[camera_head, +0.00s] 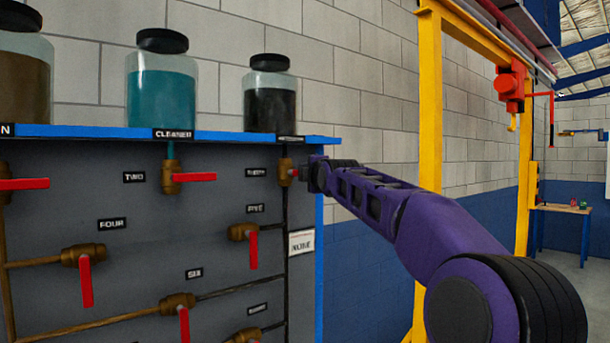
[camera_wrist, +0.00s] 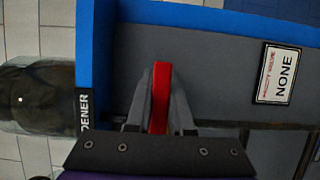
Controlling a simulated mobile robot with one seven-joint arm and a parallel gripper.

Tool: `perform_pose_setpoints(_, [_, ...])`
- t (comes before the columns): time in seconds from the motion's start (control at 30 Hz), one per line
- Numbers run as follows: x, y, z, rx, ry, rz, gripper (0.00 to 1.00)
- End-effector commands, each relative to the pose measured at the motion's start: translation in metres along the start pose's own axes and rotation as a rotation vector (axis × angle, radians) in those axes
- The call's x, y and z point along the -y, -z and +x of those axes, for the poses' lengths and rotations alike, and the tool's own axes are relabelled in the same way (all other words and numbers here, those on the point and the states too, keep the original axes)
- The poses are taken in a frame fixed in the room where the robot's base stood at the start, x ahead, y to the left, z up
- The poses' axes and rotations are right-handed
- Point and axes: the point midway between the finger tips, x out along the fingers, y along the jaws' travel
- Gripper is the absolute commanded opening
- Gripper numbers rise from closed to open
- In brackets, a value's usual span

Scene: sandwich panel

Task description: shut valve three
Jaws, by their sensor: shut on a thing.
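Valve three is a brass valve (camera_head: 285,172) on the grey panel, at the right end of the top row, beside its small label (camera_head: 256,172). Its red handle (camera_head: 295,172) points right, about level, across the vertical pipe. My gripper (camera_head: 304,174) is at this handle, reaching in from the right, and partly hides it. In the wrist view the red handle (camera_wrist: 160,100) stands between the two grey fingers of my gripper (camera_wrist: 161,88), which are shut on it. The valve body is hard to make out in the wrist view.
Valve two (camera_head: 172,178) is left of valve three and valve five (camera_head: 242,233) is below it. Several other red-handled valves fill the panel. Jars, including a dark one (camera_head: 272,105), stand on the blue shelf (camera_head: 225,136). A yellow frame (camera_head: 428,120) stands right.

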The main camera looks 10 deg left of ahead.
Motion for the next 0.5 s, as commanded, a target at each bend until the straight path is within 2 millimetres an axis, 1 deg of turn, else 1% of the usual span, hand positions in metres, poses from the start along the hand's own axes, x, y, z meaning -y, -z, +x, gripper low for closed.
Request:
perform_pose_setpoints(0.47, [-0.003,0.0005,0.0003,-0.001,-0.011,-0.016,0.0])
perform_pose_setpoints(0.5, [-0.0032,0.0005,0.0003,-0.001,-0.011,-0.016,0.22])
